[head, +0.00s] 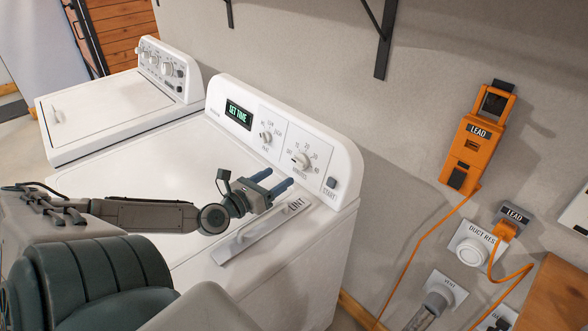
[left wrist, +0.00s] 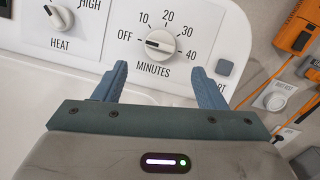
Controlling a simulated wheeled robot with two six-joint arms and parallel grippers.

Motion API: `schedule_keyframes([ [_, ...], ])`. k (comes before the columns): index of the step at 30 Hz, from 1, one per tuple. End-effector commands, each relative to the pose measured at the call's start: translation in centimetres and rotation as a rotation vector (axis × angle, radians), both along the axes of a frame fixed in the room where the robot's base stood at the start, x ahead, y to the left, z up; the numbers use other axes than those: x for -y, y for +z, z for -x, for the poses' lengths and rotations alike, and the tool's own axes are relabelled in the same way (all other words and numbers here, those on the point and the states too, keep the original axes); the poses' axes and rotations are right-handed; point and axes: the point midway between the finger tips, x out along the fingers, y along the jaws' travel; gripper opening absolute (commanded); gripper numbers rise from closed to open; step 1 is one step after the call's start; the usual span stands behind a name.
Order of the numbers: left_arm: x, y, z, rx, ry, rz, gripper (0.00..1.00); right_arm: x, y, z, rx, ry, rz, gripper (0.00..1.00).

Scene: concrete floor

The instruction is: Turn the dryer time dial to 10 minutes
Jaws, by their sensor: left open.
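The dryer (head: 150,200) is white, with a raised control panel along its back. The time dial (head: 301,160) is a round white knob marked MINUTES. In the left wrist view the dial (left wrist: 160,44) has OFF, 10, 20, 30 and 40 around it, and its dark mark appears to point left toward OFF. My left gripper (head: 277,179) is open and empty, in front of the panel and below the dial. In the left wrist view its blue fingers (left wrist: 158,72) point at the panel, one to each side of the dial, apart from it. My right gripper is not in view.
The display (head: 239,114) reads SET TIME. A HEAT knob (head: 266,137) is left of the dial; a grey START button (head: 331,183) is right. The lint cover (head: 262,231) lies below my gripper. A washer (head: 105,110) stands left; an orange LEAD device (head: 472,148) hangs on the wall.

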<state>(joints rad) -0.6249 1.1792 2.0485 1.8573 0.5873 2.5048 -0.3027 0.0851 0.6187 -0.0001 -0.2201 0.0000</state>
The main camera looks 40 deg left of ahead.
Motion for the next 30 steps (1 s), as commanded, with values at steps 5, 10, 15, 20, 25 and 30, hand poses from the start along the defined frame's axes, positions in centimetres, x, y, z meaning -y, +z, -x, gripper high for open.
schedule_keyframes([
  [5, 0.1, -0.1, -2.2, 0.006, 0.001, 0.004, 0.65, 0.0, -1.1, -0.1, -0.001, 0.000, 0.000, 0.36],
  [10, 0.0, 0.1, -4.0, 0.004, 0.006, 0.004, 0.65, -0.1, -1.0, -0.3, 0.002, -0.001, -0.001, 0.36],
  [15, 0.0, 0.4, -5.7, 0.002, 0.005, 0.004, 0.65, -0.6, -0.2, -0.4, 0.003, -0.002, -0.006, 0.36],
  [20, 0.1, 0.2, -6.8, 0.000, 0.004, 0.002, 0.65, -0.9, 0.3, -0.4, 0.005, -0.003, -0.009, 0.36],
  [25, 0.2, 0.1, -7.4, 0.001, -0.001, 0.001, 0.65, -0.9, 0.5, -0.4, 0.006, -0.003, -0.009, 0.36],
  [30, 0.2, 0.0, -7.6, 0.001, -0.002, 0.000, 0.65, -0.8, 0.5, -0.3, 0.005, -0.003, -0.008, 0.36],
])
